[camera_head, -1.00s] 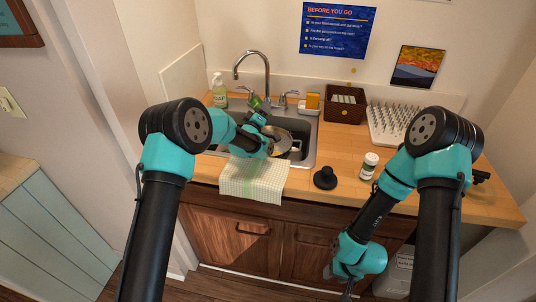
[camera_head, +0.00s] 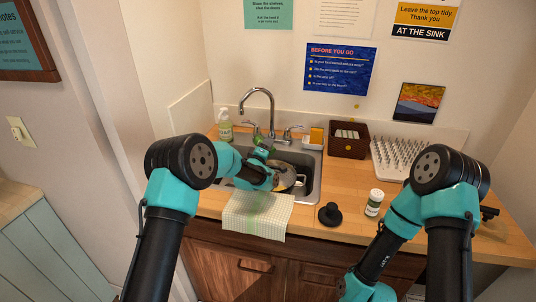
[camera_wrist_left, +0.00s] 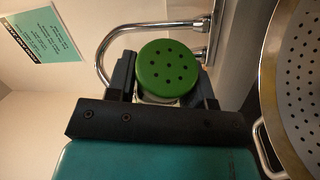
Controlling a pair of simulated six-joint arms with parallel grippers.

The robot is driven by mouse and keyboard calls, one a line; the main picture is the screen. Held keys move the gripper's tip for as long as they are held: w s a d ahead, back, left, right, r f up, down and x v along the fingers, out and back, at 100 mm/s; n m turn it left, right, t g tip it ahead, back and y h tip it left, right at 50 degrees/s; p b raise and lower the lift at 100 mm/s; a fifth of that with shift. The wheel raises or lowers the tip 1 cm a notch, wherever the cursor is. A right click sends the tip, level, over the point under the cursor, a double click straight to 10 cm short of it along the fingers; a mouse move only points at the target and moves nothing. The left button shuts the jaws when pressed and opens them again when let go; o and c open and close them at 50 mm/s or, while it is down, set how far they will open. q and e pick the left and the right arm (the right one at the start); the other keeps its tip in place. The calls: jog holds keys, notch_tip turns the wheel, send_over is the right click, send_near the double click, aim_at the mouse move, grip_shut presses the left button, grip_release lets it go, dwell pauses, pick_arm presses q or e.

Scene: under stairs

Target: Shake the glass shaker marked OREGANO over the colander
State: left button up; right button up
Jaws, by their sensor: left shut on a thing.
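My left gripper (camera_head: 262,152) is over the sink, shut on a shaker with a green, holed lid (camera_wrist_left: 167,68). In the left wrist view the jaws stand on either side of it, and the lid faces the camera. Its marking is hidden, so I cannot read OREGANO on it. The metal colander (camera_head: 286,178) sits in the sink, partly hidden behind my left arm. In the left wrist view its perforated bowl (camera_wrist_left: 300,85) is at the right, apart from the shaker.
The faucet (camera_head: 258,91) rises behind the sink. A towel (camera_head: 257,214) hangs over its front edge. A black knobbed object (camera_head: 330,214) and a white-capped jar (camera_head: 374,203) stand on the counter right of the sink. A brown box (camera_head: 348,140) and spiked rack (camera_head: 398,160) stand behind.

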pick_arm(q)
jog(key=shift+f+n, duration=0.25)
jog(key=shift+n, duration=0.75)
jog(key=shift+g+y, duration=0.3)
jog(key=n+g, duration=0.1)
jog(key=n, duration=0.1)
jog(key=n+g, duration=0.1)
jog(key=n, duration=0.2)
jog(key=shift+r, duration=0.2)
jog(key=n, duration=0.1)
jog(key=r+n+g, duration=0.1)
jog(key=n, duration=0.1)
jog(key=shift+s+d+r+n+g, duration=0.3)
jog(key=shift+n+g, duration=0.1)
jog(key=shift+s+d+r+n+g+h, duration=0.15)
jog(key=shift+r+n+g+h, duration=0.2)
jog(key=shift+n, duration=0.35)
jog(key=shift+s+d+r+n+g+h, duration=0.15)
jog(key=shift+r+n+g, duration=0.25)
jog(key=shift+n, duration=0.3)
